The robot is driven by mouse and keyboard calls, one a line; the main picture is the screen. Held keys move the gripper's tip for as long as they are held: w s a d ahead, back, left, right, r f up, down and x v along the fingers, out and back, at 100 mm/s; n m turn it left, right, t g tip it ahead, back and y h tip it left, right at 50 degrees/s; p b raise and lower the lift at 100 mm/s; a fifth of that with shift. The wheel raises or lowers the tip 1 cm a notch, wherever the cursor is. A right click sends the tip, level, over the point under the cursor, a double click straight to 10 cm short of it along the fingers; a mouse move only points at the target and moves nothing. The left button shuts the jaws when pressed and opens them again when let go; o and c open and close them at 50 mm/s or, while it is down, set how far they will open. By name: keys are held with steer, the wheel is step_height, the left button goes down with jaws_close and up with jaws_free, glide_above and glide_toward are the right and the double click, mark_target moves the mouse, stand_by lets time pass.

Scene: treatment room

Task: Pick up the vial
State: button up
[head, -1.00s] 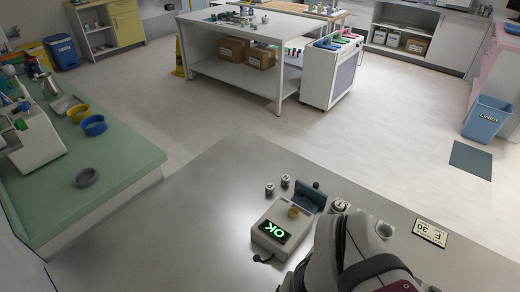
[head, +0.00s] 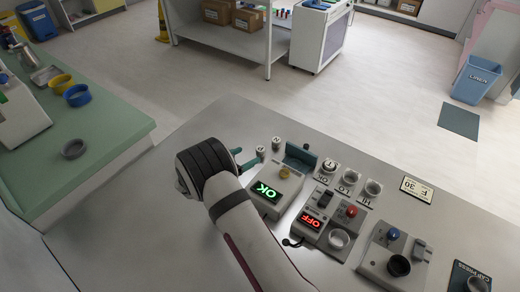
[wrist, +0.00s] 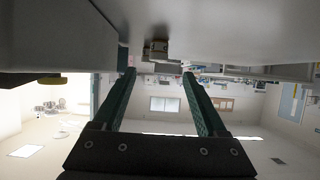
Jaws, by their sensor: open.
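Two small grey vials with lettered pale tops stand upright near the far edge of the steel table: a left vial (head: 260,152) and a right vial (head: 276,143). My gripper (head: 248,158) is low over the table, just left of them, its teal fingers pointing toward them. In the wrist view, which looks upside down, the open fingers (wrist: 160,73) are empty. A small grey shape (wrist: 156,50), seemingly one or both vials, shows ahead between the fingertips. Which vial the task means cannot be told.
A red OFF device (head: 311,220), labelled cups (head: 373,188) and a blue-knobbed device (head: 393,262) stand farther right. The table left of my arm is bare.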

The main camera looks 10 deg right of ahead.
mark_target(260, 149)
steer(key=x, duration=0.7)
steer(key=shift+w+d, duration=0.1)
steer(key=shift+d, duration=0.2)
steer(key=shift+r, duration=0.1)
jaws_close()
